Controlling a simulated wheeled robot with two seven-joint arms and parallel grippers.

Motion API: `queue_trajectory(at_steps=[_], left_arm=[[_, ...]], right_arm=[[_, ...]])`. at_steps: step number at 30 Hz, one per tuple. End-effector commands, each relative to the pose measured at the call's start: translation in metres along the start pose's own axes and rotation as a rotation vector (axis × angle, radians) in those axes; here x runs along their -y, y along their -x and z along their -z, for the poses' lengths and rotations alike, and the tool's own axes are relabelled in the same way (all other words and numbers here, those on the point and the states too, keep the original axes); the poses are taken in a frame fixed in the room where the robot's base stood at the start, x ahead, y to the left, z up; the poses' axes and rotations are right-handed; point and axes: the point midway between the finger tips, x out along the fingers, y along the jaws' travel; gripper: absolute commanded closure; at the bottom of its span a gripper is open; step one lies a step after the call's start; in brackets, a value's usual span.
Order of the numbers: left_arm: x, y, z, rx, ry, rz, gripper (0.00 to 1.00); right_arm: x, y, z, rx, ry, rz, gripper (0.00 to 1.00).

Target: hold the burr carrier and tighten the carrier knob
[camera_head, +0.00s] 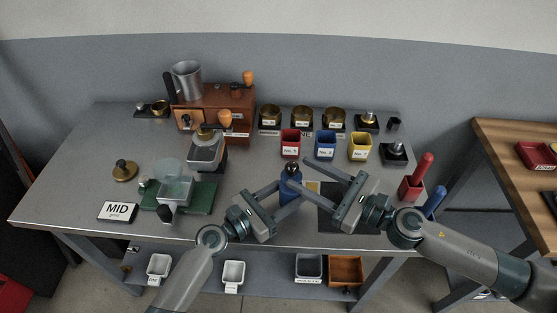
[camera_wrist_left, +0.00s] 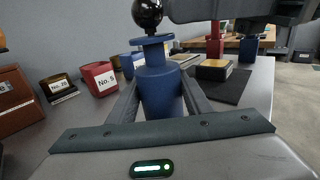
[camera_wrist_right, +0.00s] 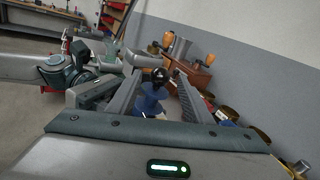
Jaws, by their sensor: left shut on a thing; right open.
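The blue burr carrier (camera_head: 290,189) stands upright near the front middle of the table. It also shows in the left wrist view (camera_wrist_left: 161,88) and the right wrist view (camera_wrist_right: 150,103). A round black carrier knob (camera_wrist_left: 147,15) sits on top of it, and it also shows in the right wrist view (camera_wrist_right: 160,75). My left gripper (camera_head: 284,197) is shut on the carrier's body, with a finger on each side. My right gripper (camera_head: 333,178) is open, just right of the carrier. In the right wrist view the knob appears between its fingers; I cannot tell whether they touch it.
A dark mat (camera_head: 335,222) lies under my right gripper. Red, blue and yellow cups (camera_head: 325,146) stand behind. A green board with a scale (camera_head: 198,199) and a MID sign (camera_head: 118,211) are at left. A red holder (camera_head: 411,188) is at right.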

Motion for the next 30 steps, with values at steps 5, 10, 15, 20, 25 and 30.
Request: queue_trajectory(at_steps=[5,10,15,20,25,30], left_arm=[[0.000,0.000,-0.001,0.002,0.000,0.000,0.90],[0.000,0.000,-0.001,0.002,0.000,0.000,0.90],[0.000,0.000,-0.001,0.002,0.000,0.000,0.90],[0.000,0.000,-0.001,0.002,0.000,0.000,0.90],[0.000,0.000,-0.001,0.002,0.000,0.000,0.90],[0.000,0.000,-0.001,0.002,0.000,0.000,0.90]], right_arm=[[0.000,-0.026,-0.001,0.001,0.003,-0.001,0.54],[0.000,-0.054,-0.001,0.001,0.002,-0.001,0.54],[0.000,-0.073,0.000,0.000,0.001,0.000,0.54],[0.000,-0.081,0.000,0.000,0.001,0.000,0.54],[0.000,-0.083,0.000,-0.001,0.001,0.001,0.54],[0.000,-0.083,0.000,-0.001,0.001,0.000,0.59]])
